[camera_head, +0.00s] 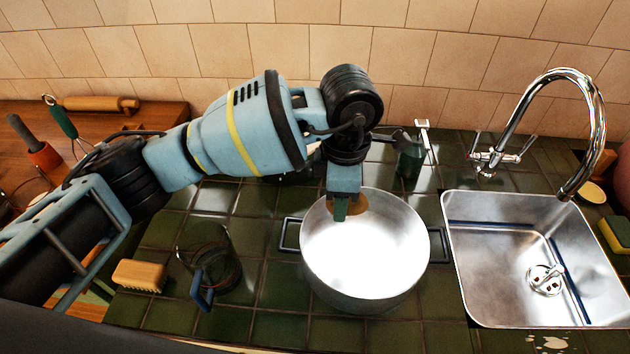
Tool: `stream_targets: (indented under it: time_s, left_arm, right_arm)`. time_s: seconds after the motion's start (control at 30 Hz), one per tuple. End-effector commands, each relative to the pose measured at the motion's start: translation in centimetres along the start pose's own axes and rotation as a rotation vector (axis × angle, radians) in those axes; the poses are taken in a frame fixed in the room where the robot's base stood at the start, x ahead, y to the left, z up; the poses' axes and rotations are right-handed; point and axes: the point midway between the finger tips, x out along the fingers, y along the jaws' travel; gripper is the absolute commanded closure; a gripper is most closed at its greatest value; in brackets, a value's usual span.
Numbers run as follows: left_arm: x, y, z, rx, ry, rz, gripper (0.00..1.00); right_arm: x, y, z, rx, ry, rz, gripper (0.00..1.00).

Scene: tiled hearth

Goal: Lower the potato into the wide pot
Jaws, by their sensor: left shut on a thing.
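The wide pot (365,285) is a silver metal pot with two dark side handles, standing on the green tiled counter left of the sink. My left gripper (341,208) points down over the pot's back rim. It is shut on the potato (358,204), a brown rounded thing that shows partly behind the fingers. The gripper and my wrist hide much of the potato. I cannot tell how far the potato is above or below the rim. The visible inside of the pot is bright and looks empty. My right gripper is not in view.
A metal sink (470,270) with a tall curved faucet (590,95) lies right of the pot. A glass jug (210,258) and a wooden brush (140,275) stand to the left. A green soap bottle (411,157) is behind the pot. Open tiles lie in front.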

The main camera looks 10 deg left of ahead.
Motion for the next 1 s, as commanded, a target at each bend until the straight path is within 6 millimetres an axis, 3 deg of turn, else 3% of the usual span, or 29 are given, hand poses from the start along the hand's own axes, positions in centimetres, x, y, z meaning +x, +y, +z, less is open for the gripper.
stream_targets:
  time_s: [0.1,0.33,1.0]
  left_arm:
    - [0.5,-0.6,1.8,0.003,0.000,0.000,0.80]
    - [1.1,-1.3,3.8,0.002,0.000,0.001,0.80]
    - [1.2,-1.4,4.2,0.000,0.000,0.001,0.80]
  right_arm:
    - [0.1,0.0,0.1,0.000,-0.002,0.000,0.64]
    - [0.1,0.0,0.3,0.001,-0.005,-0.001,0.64]
    - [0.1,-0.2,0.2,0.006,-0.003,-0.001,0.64]
